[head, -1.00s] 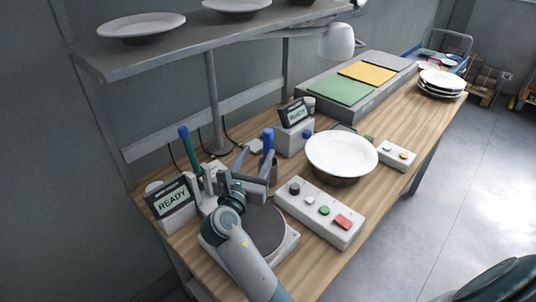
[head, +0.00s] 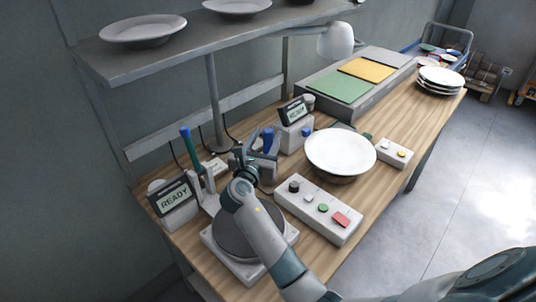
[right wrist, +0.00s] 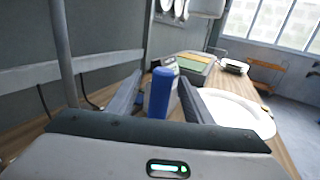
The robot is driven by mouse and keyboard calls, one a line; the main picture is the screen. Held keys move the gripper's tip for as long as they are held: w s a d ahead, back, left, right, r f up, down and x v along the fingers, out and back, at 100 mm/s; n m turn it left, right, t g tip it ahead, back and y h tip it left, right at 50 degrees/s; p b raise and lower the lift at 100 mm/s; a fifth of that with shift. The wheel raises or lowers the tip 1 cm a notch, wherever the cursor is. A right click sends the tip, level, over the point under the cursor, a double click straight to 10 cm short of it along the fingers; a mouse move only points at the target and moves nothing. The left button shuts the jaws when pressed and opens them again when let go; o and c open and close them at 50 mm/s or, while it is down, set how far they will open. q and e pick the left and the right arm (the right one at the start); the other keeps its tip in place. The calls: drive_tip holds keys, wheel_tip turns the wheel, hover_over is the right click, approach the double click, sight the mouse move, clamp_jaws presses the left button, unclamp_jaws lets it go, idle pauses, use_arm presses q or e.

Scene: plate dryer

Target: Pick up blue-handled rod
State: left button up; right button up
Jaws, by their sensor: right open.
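The blue-handled rod (head: 267,138) stands upright on the bench; its blue handle (right wrist: 160,92) shows between the two fingers of my right gripper in the right wrist view. My right gripper (head: 263,152) is open, with a finger on either side of the handle and gaps still showing. The rod's lower part is hidden by the gripper. My left gripper is not in view.
A round plate device (head: 215,240) lies below my arm. A button box (head: 320,209) and white plate (head: 340,152) are right of the gripper. A shelf (head: 180,50) runs above.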

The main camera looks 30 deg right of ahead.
drive_tip(key=p+x, duration=0.2)
drive_tip(key=x, duration=0.1)
drive_tip(key=shift+w+d+r, duration=0.15)
drive_tip(key=shift+d+r, duration=0.05)
drive_tip(key=shift+d, duration=0.2)
drive_tip(key=shift+w+d+f, duration=0.15)
drive_tip(key=shift+w+d, duration=0.25)
drive_tip(key=shift+w, duration=0.1)
drive_tip(key=shift+c, duration=0.5)
clamp_jaws()
wheel_tip(320, 180, up, 10)
drive_tip(key=b, duration=0.1)
